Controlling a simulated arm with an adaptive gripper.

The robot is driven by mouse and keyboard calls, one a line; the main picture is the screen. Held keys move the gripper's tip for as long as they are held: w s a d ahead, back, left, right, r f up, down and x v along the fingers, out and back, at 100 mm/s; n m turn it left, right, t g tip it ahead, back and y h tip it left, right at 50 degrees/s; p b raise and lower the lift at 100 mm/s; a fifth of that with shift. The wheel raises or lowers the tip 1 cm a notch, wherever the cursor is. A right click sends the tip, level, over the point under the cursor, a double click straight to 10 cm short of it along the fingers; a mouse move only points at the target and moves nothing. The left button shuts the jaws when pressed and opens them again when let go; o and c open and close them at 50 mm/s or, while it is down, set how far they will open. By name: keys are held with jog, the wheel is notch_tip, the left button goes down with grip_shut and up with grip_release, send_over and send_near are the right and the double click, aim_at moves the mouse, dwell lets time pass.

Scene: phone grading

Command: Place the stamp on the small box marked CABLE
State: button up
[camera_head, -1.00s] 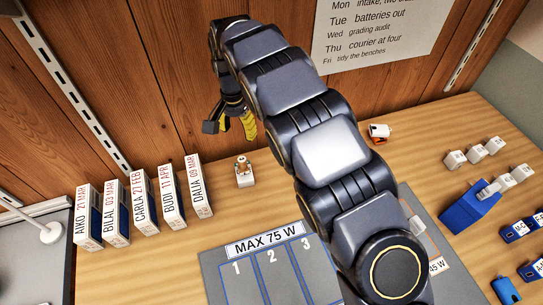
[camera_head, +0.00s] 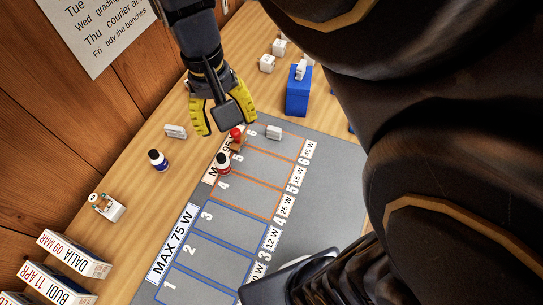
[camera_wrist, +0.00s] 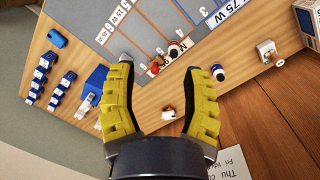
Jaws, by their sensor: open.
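A small white box (camera_head: 175,131) lies on the wood left of the gripper. Another small white box (camera_head: 273,132) lies on the mat near slot 6. No CABLE marking is legible on either, so I cannot tell which it is.
A red-and-white bottle (camera_head: 222,163) stands close to the stamp. A blue block (camera_head: 298,95) and white cubes (camera_head: 267,63) lie beyond the mat. Slots 1 to 3 look clear.

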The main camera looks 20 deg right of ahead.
jog(key=s+d, duration=0.2)
jog(key=s, duration=0.5)
jog(key=s+d+f+n, duration=0.1)
jog(key=s+d, duration=0.2)
jog(key=s, duration=0.4)
jog(key=shift+g+y, duration=0.3)
jog(key=shift+y, duration=0.1)
jog(key=shift+s+a+f, duration=0.1)
jog(key=shift+f, duration=0.05)
